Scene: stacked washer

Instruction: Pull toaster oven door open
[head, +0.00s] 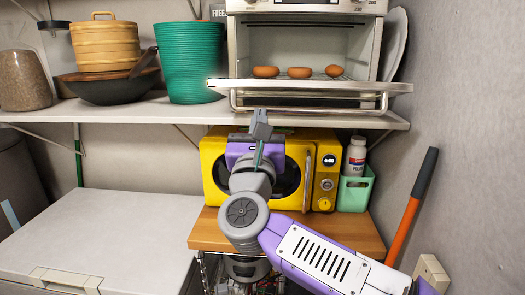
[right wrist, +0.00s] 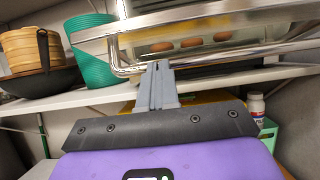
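The toaster oven (head: 233,50) stands on the white shelf. Its door (head: 300,87) is folded down to about level, and the inside shows, with three brown, roundish pieces of food (head: 299,72) on the rack. The metal handle (head: 330,108) runs along the door's front edge. My right gripper (head: 261,114) is just below and in front of the handle, left of its middle. In the right wrist view its fingers (right wrist: 159,64) are together, with nothing seen between them; the handle (right wrist: 220,70) passes behind the tips. I cannot tell whether they touch it. My left gripper is out of view.
A yellow microwave (head: 326,165) stands on a wooden top below the shelf (head: 150,110), behind my right arm. A green bin (head: 188,62), a dark bowl (head: 108,88) and wooden steamers (head: 106,42) stand left of the oven. A wall (head: 455,130) closes the right side.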

